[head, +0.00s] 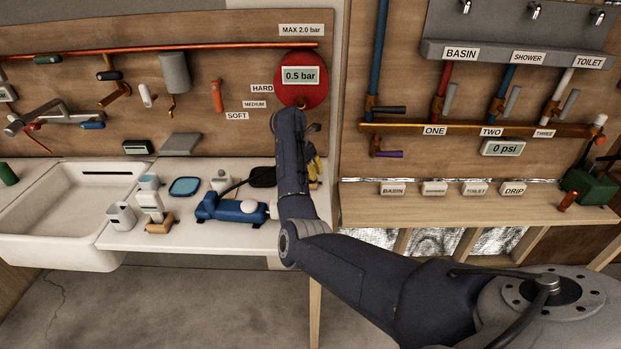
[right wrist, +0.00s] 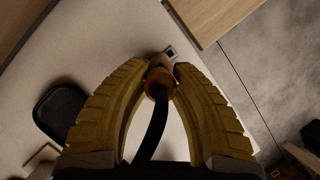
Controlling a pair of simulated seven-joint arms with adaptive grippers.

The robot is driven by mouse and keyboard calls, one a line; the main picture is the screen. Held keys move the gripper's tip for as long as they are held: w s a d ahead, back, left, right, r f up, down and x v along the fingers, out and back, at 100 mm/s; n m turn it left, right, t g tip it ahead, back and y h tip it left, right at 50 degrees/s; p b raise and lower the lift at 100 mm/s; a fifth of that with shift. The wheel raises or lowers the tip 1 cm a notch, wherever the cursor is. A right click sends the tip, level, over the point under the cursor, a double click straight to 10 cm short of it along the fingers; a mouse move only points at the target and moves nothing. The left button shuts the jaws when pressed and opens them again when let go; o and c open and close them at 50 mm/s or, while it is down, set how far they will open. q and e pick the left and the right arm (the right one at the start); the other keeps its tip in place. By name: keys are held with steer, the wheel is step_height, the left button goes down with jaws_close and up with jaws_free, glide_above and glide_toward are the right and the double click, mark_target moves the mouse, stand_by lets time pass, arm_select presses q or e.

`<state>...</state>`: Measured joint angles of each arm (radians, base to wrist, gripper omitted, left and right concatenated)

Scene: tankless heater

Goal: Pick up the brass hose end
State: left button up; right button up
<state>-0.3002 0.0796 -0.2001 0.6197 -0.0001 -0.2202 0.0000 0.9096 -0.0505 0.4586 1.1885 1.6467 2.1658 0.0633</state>
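The brass hose end (right wrist: 160,82) is an orange-brown fitting on a black hose (right wrist: 152,132) in the right wrist view. My right gripper (right wrist: 161,76) has its two yellow ridged fingers on either side of the fitting, with the tips close in against it; it looks shut on it. In the head view the right gripper (head: 314,169) shows only as a bit of yellow behind my arm, over the right end of the white counter. The hose end is hidden there. My left gripper is not in view.
A blue pump (head: 230,208) sits on the counter (head: 190,236) left of my arm, with a dark hose. A black pad (right wrist: 62,112) lies beside the gripper. A red gauge (head: 301,92) hangs above. A white sink (head: 65,205) is at left; a wooden bench (head: 440,208) is at right.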

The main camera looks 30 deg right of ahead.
jaws_close()
steer(key=shift+r, duration=0.1)
step_height(320, 180, up, 10)
steer(key=shift+f, duration=0.1)
stand_by(0.6)
